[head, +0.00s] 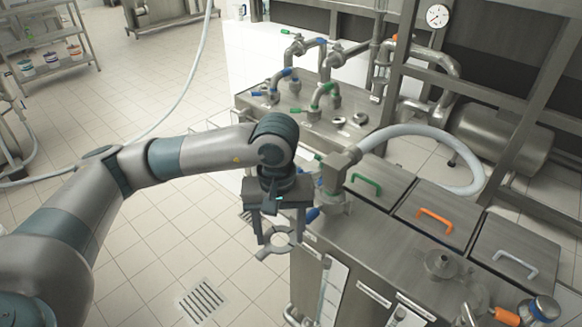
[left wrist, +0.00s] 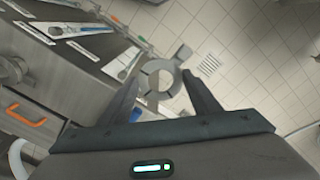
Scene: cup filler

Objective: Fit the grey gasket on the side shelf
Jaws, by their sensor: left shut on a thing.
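My left gripper (head: 279,238) points down beside the near left corner of the steel machine, over the tiled floor. It is shut on a grey ring-shaped piece with flat tabs, which looks like the grey gasket (head: 268,251). In the left wrist view the ring (left wrist: 146,84) sits between the two spread fingers, its open middle visible. It is clear of the machine and the floor. My right gripper is not in view. I cannot tell which surface is the side shelf.
The steel machine (head: 345,245) has lids with green, orange and grey handles. Valves and pipes (head: 325,95) stand behind it, with a white hose (head: 440,135) curving at the right. A rack with small pots (head: 50,62) is far left.

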